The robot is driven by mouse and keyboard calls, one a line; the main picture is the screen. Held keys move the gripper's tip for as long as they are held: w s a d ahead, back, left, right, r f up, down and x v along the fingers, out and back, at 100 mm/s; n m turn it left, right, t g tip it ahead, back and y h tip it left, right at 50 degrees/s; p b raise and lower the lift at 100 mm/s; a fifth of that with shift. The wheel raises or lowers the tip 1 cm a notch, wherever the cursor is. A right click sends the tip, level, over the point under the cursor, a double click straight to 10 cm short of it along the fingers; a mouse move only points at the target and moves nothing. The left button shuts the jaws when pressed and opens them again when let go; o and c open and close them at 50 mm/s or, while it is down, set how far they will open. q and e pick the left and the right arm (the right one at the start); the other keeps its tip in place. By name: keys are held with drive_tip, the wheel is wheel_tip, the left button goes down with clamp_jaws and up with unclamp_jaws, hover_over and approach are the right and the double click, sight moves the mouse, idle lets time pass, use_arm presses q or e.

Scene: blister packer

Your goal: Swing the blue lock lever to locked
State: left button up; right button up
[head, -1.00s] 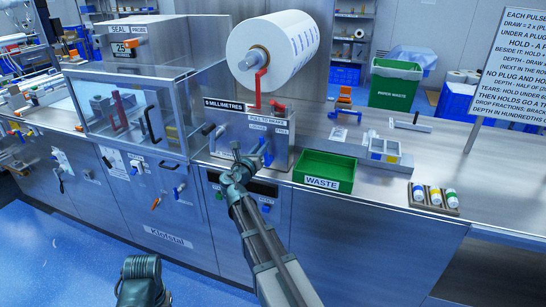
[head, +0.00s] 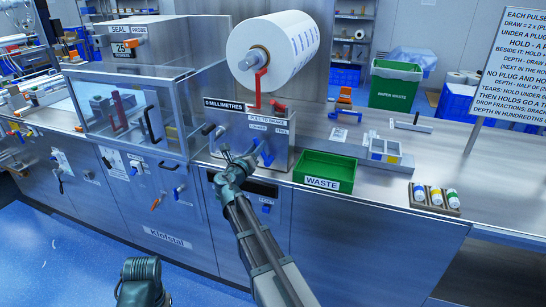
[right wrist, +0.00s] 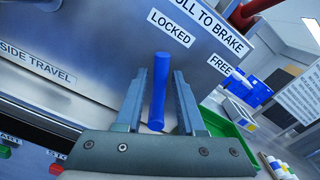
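The blue lock lever (head: 267,153) is on the front of the metal unit under the big roll. In the right wrist view the lever (right wrist: 159,88) stands below and between the LOCKED label (right wrist: 170,27) and the FREE label (right wrist: 220,65). My right gripper (head: 240,153) is in front of that unit, close to the lever. In the right wrist view its two fingers (right wrist: 160,98) are apart, one on each side of the lever, with a gap showing at each side. I cannot tell whether either finger touches it. The dark arm part at the bottom left is mine; no left fingers show.
A green WASTE bin (head: 325,168) stands just right of the unit. A clear guarded box (head: 130,110) stands to the left. Several bottles (head: 435,195) sit in a tray at the right.

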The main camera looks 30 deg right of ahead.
drive_tip(key=shift+o, duration=1)
drive_tip(key=v, duration=0.9)
drive_tip(key=shift+d, duration=0.1)
idle(0.3)
drive_tip(key=s+a+f+m+g+y+p, duration=0.55)
drive_tip(key=s+a+f+m, duration=0.55)
drive_tip(key=m, duration=0.6)
drive_tip(key=s+a+f+m+g+y+p, duration=0.2)
drive_tip(key=s+a+m+g+y, duration=0.4)
drive_tip(key=s+a+m, duration=0.4)
drive_tip(key=s+a+f+y, duration=0.1)
drive_tip(key=s+a, duration=0.3)
drive_tip(key=s, duration=0.2)
drive_tip(key=shift+a+m, duration=0.3)
drive_tip(key=shift+m, duration=0.1)
